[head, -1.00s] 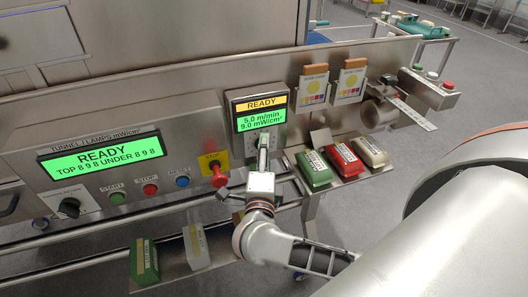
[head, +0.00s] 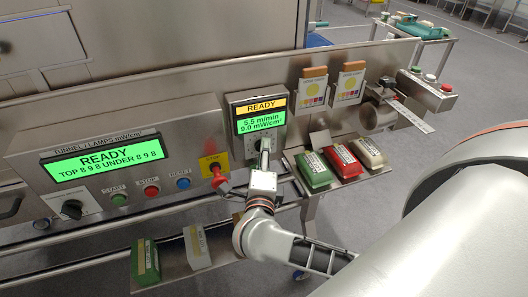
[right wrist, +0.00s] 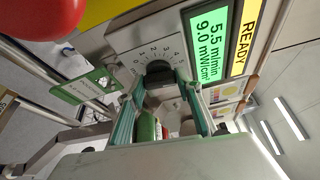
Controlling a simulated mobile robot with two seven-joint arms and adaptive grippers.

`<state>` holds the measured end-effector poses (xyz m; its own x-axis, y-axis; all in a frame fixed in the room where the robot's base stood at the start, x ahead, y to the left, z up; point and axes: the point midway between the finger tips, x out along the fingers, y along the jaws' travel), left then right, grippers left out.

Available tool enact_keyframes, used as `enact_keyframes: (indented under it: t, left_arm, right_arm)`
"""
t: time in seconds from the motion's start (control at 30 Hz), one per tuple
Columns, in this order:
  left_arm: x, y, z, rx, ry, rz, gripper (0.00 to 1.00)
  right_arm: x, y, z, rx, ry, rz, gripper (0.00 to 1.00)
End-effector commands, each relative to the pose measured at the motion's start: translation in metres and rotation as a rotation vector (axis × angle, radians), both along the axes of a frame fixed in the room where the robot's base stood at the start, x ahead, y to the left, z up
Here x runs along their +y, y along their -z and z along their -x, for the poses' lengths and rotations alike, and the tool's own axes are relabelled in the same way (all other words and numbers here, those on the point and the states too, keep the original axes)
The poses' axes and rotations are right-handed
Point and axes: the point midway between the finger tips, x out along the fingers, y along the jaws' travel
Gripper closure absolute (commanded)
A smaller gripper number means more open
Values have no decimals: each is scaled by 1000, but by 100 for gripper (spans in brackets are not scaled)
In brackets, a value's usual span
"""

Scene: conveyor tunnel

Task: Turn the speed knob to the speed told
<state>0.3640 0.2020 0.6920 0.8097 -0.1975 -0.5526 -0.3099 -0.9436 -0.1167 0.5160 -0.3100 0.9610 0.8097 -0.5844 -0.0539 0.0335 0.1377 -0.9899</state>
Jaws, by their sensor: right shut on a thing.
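The speed box (head: 257,110) on the front panel has a green display (head: 261,122) that reads 5.5 m/min and 9.0 mW/cm², under a yellow READY strip. My right gripper (head: 264,152) reaches up to the lower part of this box and hides most of the speed knob there. In the right wrist view the dark round knob (right wrist: 158,68) sits on a numbered dial (right wrist: 150,50), between the two green-grey fingers of my right gripper (right wrist: 160,82). The fingers are shut on the knob. My left gripper is not in view.
A red emergency knob (head: 217,175) on a yellow plate stands just left of my right gripper. Left of it are several buttons and the lamp display (head: 101,160). Green, red and cream blocks (head: 341,160) lie on a shelf at right.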

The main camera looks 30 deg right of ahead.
Motion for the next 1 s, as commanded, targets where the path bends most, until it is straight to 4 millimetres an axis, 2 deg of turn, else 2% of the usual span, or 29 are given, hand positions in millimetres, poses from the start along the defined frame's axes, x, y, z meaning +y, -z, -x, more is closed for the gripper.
enact_keyframes:
  t: [0.27,0.57,1.0]
  left_arm:
    - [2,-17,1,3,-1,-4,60]
    - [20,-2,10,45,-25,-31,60]
    - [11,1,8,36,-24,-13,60]
  right_arm:
    - [0,-4,1,-55,1,-237,87]
    - [-2,-5,1,-123,1,-515,87]
    - [-4,-4,1,-220,-1,-912,87]
